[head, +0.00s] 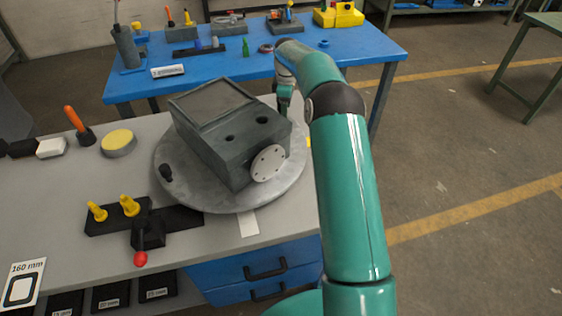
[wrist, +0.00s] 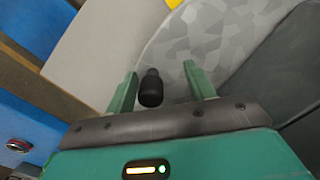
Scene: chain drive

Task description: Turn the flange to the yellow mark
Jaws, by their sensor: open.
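A grey housing (head: 225,130) sits on a round grey turntable (head: 185,190) on the near bench. The white flange (head: 268,163) with small holes is on the housing's front-right side. A yellow mark (head: 308,142) shows partly at the turntable's right edge, beside my arm; a yellow patch (wrist: 173,3) shows at the top of the wrist view. My gripper (wrist: 160,71) is open at the turntable's far-right rim. A black peg (wrist: 151,88) stands between its fingers, with gaps on both sides. A second black peg (head: 166,172) is on the turntable's left rim.
A white strip (head: 249,222) lies on the bench before the turntable. A black fixture (head: 150,226) with yellow pegs and a red-knobbed lever is at front left. A yellow-topped puck (head: 118,142) is left of the turntable. A blue table (head: 220,68) with tools stands behind.

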